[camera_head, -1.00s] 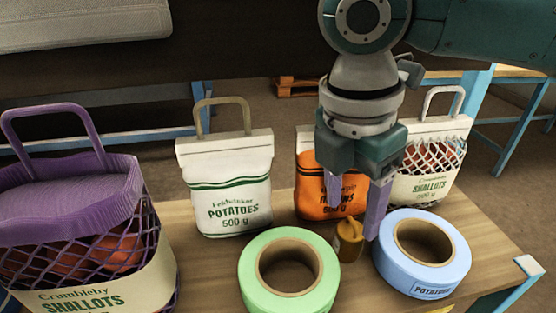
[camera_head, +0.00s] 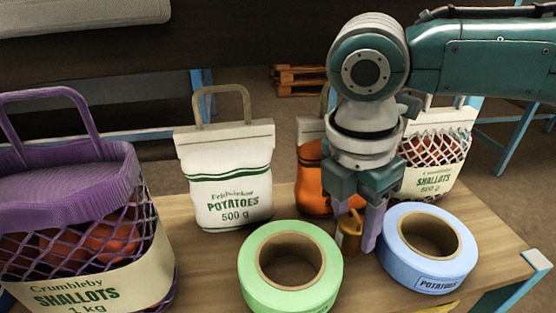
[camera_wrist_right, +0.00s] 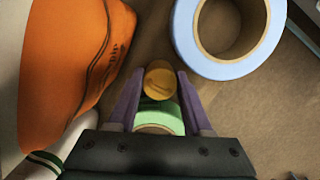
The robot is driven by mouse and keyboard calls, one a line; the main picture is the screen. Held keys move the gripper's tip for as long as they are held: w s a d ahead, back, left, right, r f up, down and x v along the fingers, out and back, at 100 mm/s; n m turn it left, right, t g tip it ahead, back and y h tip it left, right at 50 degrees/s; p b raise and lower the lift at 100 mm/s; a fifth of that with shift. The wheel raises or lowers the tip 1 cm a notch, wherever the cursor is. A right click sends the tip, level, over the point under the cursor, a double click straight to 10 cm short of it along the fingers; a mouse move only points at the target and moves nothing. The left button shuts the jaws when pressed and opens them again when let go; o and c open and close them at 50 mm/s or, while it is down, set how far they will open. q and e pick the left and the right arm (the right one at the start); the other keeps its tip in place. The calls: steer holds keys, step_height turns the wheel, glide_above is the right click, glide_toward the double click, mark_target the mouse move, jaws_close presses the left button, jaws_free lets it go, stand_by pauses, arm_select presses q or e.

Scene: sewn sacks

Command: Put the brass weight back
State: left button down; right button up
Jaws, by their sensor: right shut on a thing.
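The brass weight (camera_head: 349,232) stands on the table between the green tape roll and the blue tape roll, partly hidden by my right gripper. My right gripper (camera_head: 356,228) points down, with its purple fingers on either side of the weight's upper part, shut on it. The right wrist view shows the round brass top (camera_wrist_right: 160,82) between the two fingertips (camera_wrist_right: 160,88). Whether the weight touches the table is hard to tell. My left gripper is not in view.
The green roll (camera_head: 255,287) is close at the left and the blue roll (camera_head: 425,277) close at the right. An orange sack (camera_head: 311,188) stands behind the gripper. A white potato sack (camera_head: 228,180), a purple shallots bag (camera_head: 75,205) and a white shallots sack (camera_head: 430,180) stand around.

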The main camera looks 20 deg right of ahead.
jaws_close()
stand_by(0.3)
steer(key=shift+r, duration=0.15)
step_height(320, 180, up, 20)
steer(key=p, duration=0.5)
step_height(320, 180, up, 11)
steer(key=m+g+p, duration=0.1)
steer(key=m+p, duration=0.7)
glide_above(356, 214)
steer(key=a, duration=0.2)
steer(key=s+r+m+p, duration=0.2)
steer(key=r+m+p, duration=0.2)
steer(key=r+p, duration=1.1)
steer(key=s+a+r+m+y+p, duration=0.1)
steer(key=s+r+m+p, duration=0.2)
steer(key=r+p, duration=1.2)
steer(key=s+a+r+m+g+p, duration=0.1)
steer(key=s+r+m+p, duration=0.2)
steer(key=r+p, duration=1.3)
steer(key=shift+a+r+m+y, duration=0.25)
steer(key=shift+r+m+y, duration=0.2)
steer(key=shift+m, duration=0.45)
